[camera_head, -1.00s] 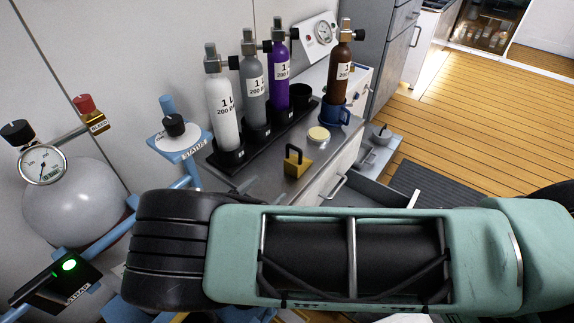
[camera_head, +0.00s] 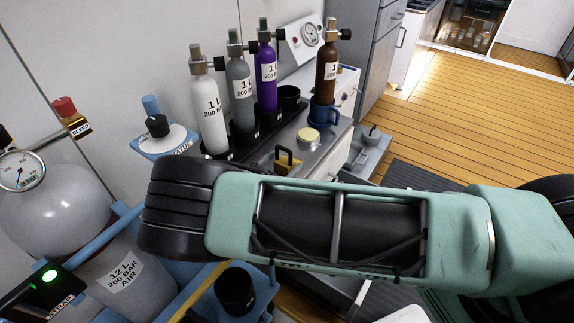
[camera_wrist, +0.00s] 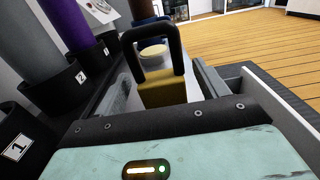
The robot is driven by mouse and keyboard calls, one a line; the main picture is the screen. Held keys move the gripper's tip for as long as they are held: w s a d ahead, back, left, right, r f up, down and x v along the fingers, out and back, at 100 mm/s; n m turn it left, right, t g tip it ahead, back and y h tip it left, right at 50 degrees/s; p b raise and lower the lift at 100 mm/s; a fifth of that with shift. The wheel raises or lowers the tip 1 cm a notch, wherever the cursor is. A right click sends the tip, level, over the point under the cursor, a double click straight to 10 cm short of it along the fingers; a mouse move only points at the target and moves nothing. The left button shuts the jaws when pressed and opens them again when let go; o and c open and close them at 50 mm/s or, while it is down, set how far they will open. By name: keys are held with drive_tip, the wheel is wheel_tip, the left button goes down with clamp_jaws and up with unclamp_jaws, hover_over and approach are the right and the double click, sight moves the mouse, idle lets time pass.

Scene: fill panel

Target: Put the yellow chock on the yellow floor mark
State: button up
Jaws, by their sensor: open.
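The yellow chock (camera_head: 287,163) with a black loop handle stands on the metal counter, its lower part hidden by my arm in the head view. In the wrist view the chock (camera_wrist: 162,88) is straight ahead, handle up. My gripper (camera_wrist: 165,85) is open, with grey fingers showing on the left and right of the chock. I cannot tell how far the fingers reach along it or whether they touch it. My gripper is hidden in the head view. I cannot make out the yellow floor mark for certain in either view.
Several small cylinders, including a white one (camera_head: 208,105) and a purple one (camera_head: 266,75), stand in a black rack close left of the chock. A round cream disc (camera_head: 308,135) and a blue mug (camera_head: 322,115) are behind it. An open drawer is at right; wooden floor (camera_head: 480,110) lies beyond.

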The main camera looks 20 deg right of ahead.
drive_tip(key=x, duration=0.4)
drive_tip(key=shift+d+b, duration=0.15)
drive_tip(key=shift+b, duration=0.15)
drive_tip(key=c, duration=1.3)
